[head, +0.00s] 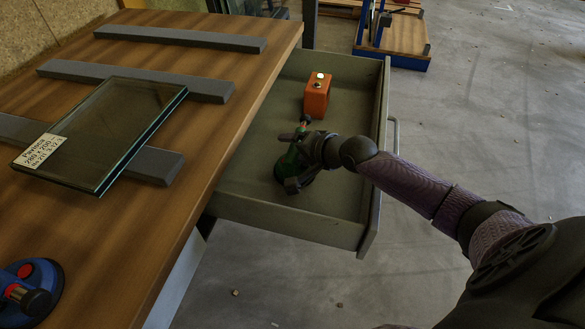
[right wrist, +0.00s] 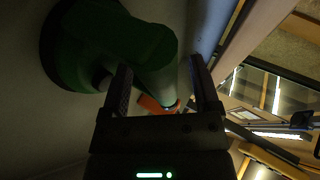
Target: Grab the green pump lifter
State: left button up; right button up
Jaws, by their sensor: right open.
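The green pump lifter (head: 288,160) lies in the open drawer, with a dark round cup at its lower end and a red-and-dark knob at its upper end. My right gripper (head: 303,162) is at the lifter from the right and partly covers it. In the right wrist view, the lifter's green body (right wrist: 110,45) fills the upper left, and its narrower green part reaches between the two open fingers (right wrist: 163,85). I cannot tell whether either finger touches it. My left gripper is not in view.
An orange box (head: 317,95) stands farther back in the drawer (head: 290,207). The wooden tabletop (head: 110,235) carries a labelled glass pane (head: 115,125) on grey bars. A blue suction lifter (head: 35,290) sits at the table's lower left. Drawer walls surround my gripper.

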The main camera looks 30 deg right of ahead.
jog(key=shift+r, duration=0.1)
grip_shut()
dwell(0.5)
